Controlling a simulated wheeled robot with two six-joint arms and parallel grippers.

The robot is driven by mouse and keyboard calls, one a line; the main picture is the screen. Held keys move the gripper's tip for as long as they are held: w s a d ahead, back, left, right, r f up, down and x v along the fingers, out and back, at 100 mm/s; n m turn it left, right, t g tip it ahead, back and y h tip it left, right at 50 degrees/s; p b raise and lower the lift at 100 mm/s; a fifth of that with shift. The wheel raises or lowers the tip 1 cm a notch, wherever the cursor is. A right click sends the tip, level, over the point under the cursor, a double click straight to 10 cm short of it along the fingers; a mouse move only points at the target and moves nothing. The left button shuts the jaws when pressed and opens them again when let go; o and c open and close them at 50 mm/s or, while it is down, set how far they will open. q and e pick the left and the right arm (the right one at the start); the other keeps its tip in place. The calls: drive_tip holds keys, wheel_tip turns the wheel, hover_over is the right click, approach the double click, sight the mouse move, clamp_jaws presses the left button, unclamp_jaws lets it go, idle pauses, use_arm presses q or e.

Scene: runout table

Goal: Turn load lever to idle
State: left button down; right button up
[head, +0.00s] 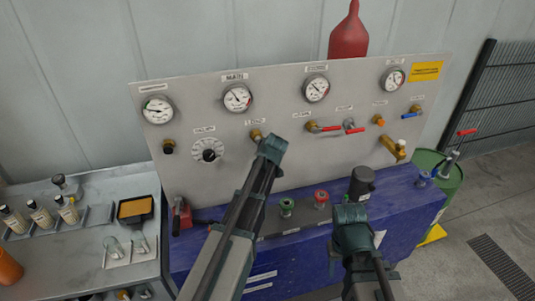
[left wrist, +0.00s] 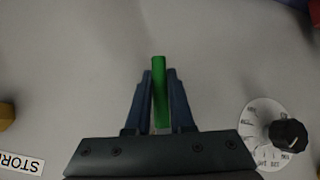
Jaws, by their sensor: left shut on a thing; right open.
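The load lever shows in the left wrist view as a green handle (left wrist: 159,92) standing upright between the fingers of my left gripper (left wrist: 160,88), which is shut on it. In the head view, my left gripper (head: 271,147) is up against the grey panel (head: 225,125), just beside a brass fitting (head: 256,135) under a small label. The gripper hides the green handle there. My right gripper (head: 351,212) is open, low in front of the blue bench, away from the panel's controls. Its fingertips are hard to make out.
A black dial (head: 208,155) sits left of my left gripper; red-handled valves (head: 327,128) sit to its right. Gauges line the panel's top. A dark cylinder (head: 362,182) stands on the blue bench (head: 405,205) by my right gripper. A side table (head: 75,260) holds bottles.

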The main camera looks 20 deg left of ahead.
use_arm(q)
drive_tip(key=shift+s+a+f+m+g+y, duration=0.15)
drive_tip(key=shift+s+a+m+g+y, duration=0.45)
drive_tip(key=shift+y, duration=0.3)
drive_tip(key=shift+a, duration=0.1)
drive_tip(key=c, duration=0.8)
unclamp_jaws()
drive_tip(key=shift+p+v, duration=4.7)
drive_tip(key=shift+v, duration=2.2)
